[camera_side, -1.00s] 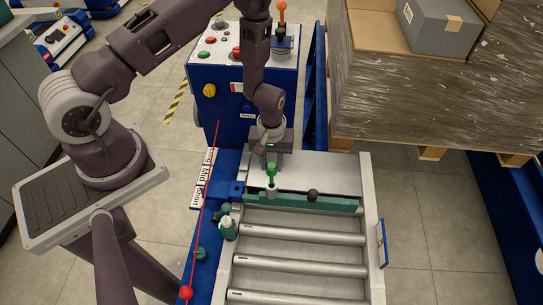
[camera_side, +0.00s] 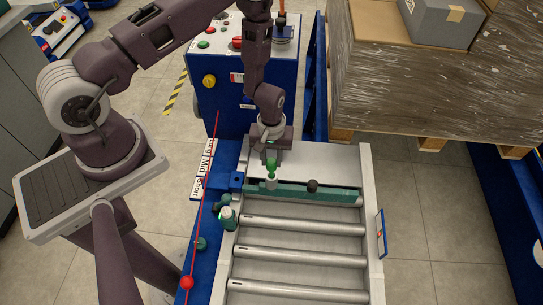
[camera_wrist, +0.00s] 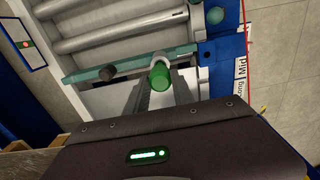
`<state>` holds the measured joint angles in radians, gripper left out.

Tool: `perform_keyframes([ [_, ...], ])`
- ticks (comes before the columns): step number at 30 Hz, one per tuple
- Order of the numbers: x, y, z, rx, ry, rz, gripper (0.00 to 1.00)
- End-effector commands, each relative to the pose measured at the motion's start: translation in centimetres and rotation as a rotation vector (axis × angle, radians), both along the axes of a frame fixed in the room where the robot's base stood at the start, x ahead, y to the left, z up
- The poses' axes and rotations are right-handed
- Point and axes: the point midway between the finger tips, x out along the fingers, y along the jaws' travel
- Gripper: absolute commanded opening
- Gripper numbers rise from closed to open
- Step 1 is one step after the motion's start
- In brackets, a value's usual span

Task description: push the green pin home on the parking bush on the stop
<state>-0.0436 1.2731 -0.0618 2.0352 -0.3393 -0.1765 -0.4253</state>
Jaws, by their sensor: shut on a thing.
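The green pin (camera_side: 270,167) stands upright over the light grey parking bush (camera_side: 271,184) on the stop, a teal bar (camera_side: 335,195) across the roller bed. My gripper (camera_side: 270,158) is shut on the green pin from above. In the wrist view, the pin's round green head (camera_wrist: 160,77) sits between my two fingers. The pin's lower end meets or enters the bush; how deep it sits cannot be told.
A black knob (camera_side: 312,186) stands on the stop right of the bush. A teal and white fitting (camera_side: 228,217) sits at the bed's left edge. A red cord ends in a red ball (camera_side: 187,283). Rollers (camera_side: 300,260) lie in front; a blue control box (camera_side: 235,85) stands behind.

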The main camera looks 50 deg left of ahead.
Motion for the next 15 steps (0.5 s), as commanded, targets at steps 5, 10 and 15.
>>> perform_keyframes([
  [5, 0.0, 0.0, -0.6, 0.000, 0.000, 0.000, 0.00],
  [10, 0.0, 0.0, -1.1, 0.000, -0.001, 0.000, 0.00],
  [15, 0.0, 0.0, -1.6, 0.000, 0.000, 0.000, 0.00],
])
